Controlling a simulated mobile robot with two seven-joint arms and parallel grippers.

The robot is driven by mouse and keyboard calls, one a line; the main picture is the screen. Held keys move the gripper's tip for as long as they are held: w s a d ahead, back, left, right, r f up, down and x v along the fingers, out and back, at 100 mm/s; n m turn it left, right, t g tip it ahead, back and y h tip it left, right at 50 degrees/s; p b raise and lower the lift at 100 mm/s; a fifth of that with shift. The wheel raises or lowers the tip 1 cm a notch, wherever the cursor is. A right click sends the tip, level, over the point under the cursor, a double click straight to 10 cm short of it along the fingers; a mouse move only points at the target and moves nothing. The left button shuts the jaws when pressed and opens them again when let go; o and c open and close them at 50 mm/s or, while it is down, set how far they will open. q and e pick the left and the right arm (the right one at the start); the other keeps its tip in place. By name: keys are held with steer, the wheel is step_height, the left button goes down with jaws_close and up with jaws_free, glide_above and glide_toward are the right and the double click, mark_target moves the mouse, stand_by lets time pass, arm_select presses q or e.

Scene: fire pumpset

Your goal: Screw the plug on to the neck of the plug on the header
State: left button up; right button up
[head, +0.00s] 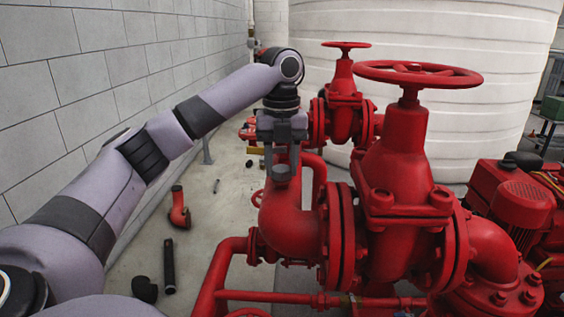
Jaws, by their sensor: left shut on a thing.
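My left gripper (282,152) reaches over from the left and points down above the large red elbow pipe of the header (290,222). It is shut on the plug (281,175), a small dark grey round piece that shows just below the fingers. The plug appears over the top of the elbow. The neck is hidden behind or below the plug, so I cannot tell whether the two touch. My right gripper is not in view.
Red gate valves with handwheels (418,74) stand close on the right, beside the gripper. A red elbow fitting (179,212), a black bar (169,266) and a black elbow (145,289) lie on the floor. A block wall (100,60) bounds the left; a white tank stands behind.

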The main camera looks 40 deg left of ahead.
arm_select(q)
steer(key=shift+a+r, duration=0.25)
steer(key=m, duration=0.4)
steer(key=shift+m, duration=0.3)
steer(key=o, duration=0.7)
steer(key=shift+o, duration=1.1)
steer(key=shift+f, duration=0.2)
